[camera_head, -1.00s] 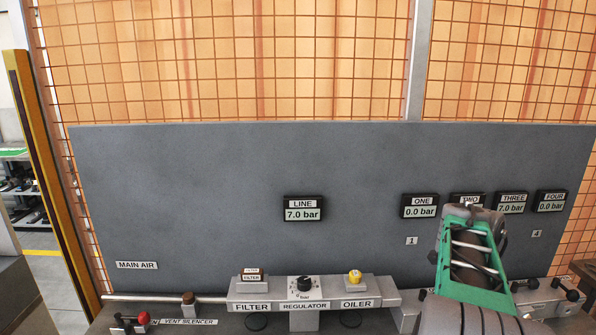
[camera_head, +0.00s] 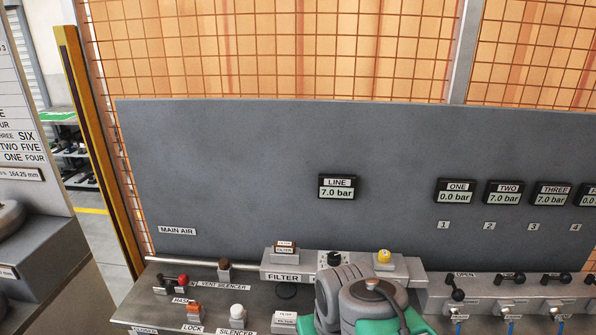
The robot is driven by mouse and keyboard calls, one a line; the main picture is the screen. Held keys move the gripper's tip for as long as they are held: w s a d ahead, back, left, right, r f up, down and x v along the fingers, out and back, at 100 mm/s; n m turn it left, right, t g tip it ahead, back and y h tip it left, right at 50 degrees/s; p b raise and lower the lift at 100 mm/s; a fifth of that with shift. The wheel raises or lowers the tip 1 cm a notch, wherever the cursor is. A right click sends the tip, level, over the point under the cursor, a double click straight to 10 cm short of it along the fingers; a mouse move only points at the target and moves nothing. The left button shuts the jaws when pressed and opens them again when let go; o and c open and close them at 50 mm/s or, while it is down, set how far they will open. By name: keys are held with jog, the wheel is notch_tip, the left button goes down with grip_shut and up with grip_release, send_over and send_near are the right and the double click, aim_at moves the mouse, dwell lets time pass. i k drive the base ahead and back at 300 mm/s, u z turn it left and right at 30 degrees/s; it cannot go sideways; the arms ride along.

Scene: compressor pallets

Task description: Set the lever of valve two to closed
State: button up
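The black lever of valve two (camera_head: 510,277) is on the manifold at the right, lying roughly sideways. The display labelled TWO (camera_head: 504,192) above it reads 7.0 bar, with a small plate marked 2 (camera_head: 489,226) below the display. The lever of valve one (camera_head: 456,289), to its left, points down instead, and the display ONE (camera_head: 456,191) reads 0.0 bar. Grey and green links of my arm fill the bottom middle. My gripper is not in view, and nothing of mine is seen touching the valve two lever.
The lever of valve three (camera_head: 556,278) also lies sideways; display THREE (camera_head: 551,194) reads 7.0 bar. The filter block (camera_head: 290,265) and the yellow-capped oiler (camera_head: 384,257) stand left of the valves. A red-knobbed lever (camera_head: 182,282) is at the far left. A grey panel (camera_head: 250,160) stands behind.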

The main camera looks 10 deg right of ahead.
aim_at(519, 278)
jog(key=z, duration=1.4)
